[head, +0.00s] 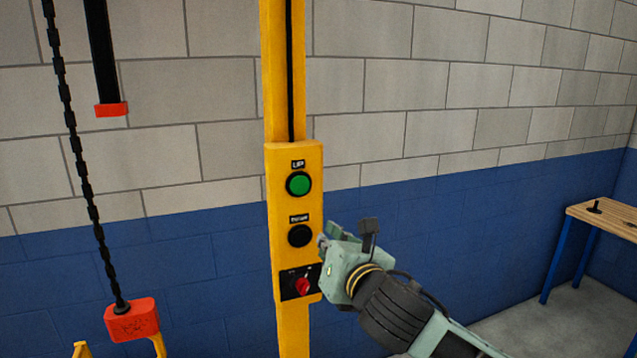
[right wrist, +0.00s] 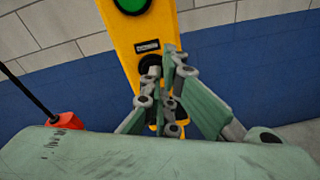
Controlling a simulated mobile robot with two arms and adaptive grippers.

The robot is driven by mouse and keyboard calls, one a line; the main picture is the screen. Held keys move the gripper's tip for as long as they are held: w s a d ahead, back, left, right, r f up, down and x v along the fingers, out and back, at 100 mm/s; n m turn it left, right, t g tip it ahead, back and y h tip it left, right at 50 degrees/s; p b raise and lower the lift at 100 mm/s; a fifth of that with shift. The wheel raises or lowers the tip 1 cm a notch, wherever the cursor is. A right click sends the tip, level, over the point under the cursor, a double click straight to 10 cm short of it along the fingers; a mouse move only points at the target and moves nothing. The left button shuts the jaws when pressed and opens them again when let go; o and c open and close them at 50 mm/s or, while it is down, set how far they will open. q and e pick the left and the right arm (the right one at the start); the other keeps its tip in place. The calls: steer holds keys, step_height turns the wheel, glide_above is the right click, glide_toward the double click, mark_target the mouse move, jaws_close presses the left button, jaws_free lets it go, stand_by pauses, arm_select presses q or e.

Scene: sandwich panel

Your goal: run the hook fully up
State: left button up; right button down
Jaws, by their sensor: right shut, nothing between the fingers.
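A yellow control box (head: 283,216) on a yellow post carries a green button (head: 299,184) labelled UP, a black button (head: 300,236) below it, and a red rotary switch (head: 303,286) at the bottom. The red hook block (head: 132,320) hangs on a black chain to the left; the hook itself is mostly cut off. My right gripper (head: 322,240) is shut and empty, beside the lower right of the box, near the black button. In the right wrist view the green button (right wrist: 131,4) is above the closed fingers (right wrist: 168,92). Contact cannot be told. My left gripper is not visible.
A black bar with a red end (head: 111,109) hangs at the upper left. The yellow post (head: 276,70) runs upward with a black cable. A wooden-topped table (head: 606,217) with blue legs stands at the right. A block wall is behind.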

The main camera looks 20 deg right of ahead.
steer(key=s+a+r+n+t, duration=0.1)
steer(key=s+r+n, duration=0.3)
steer(key=s+r, duration=0.2)
step_height(320, 180, up, 2)
steer(key=shift+a+r+p, duration=0.1)
steer(key=shift+a+p, duration=0.05)
steer(key=shift+p, duration=0.25)
steer(key=shift+w, duration=0.1)
steer(key=p, duration=0.4)
glide_toward(302, 185)
steer(key=w, duration=0.5)
steer(key=shift+w, duration=0.1)
steer(key=shift+w+f+p, duration=0.25)
steer(key=shift+w+p, duration=0.05)
steer(key=shift+w, duration=0.65)
